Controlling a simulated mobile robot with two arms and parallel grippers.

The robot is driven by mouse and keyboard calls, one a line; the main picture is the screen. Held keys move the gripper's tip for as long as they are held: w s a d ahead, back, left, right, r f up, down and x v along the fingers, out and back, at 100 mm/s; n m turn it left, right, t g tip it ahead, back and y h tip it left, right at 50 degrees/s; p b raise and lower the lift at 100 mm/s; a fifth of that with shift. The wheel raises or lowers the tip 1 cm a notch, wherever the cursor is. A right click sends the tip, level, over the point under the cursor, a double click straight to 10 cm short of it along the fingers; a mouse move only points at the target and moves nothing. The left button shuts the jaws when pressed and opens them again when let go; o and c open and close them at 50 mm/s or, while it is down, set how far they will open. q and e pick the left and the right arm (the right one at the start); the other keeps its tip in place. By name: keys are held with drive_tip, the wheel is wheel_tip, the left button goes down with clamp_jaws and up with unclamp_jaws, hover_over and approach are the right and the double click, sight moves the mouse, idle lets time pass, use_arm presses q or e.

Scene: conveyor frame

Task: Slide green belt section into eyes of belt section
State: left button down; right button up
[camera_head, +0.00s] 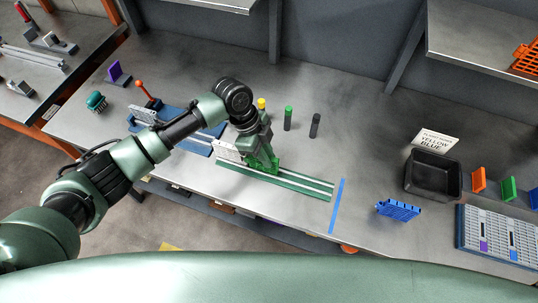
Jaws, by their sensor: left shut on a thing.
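My left gripper (262,160) comes down from above at the left part of a long green conveyor frame (305,190) with pale rails. It is shut on a green belt section (254,162), which is partly hidden by the gripper. The green section is low over the frame; I cannot tell whether it touches the rails. A whitish block (227,151) is at the frame's left end, close beside the green section. I cannot make out any eyes or how the parts meet. My right gripper is not in view.
A blue belt piece (398,209) lies right of a blue tape line (337,205). Yellow, green (288,118) and dark (315,125) pegs stand behind the frame. A blue frame (175,130) is at left. A black bin (433,174) and sign (435,140) are right.

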use_arm(q)
drive_tip(key=shift+w+a, duration=0.1)
drive_tip(key=shift+a, duration=0.1)
idle(0.3)
drive_tip(key=c, duration=1.3)
unclamp_jaws()
drive_tip(key=shift+c, duration=0.2)
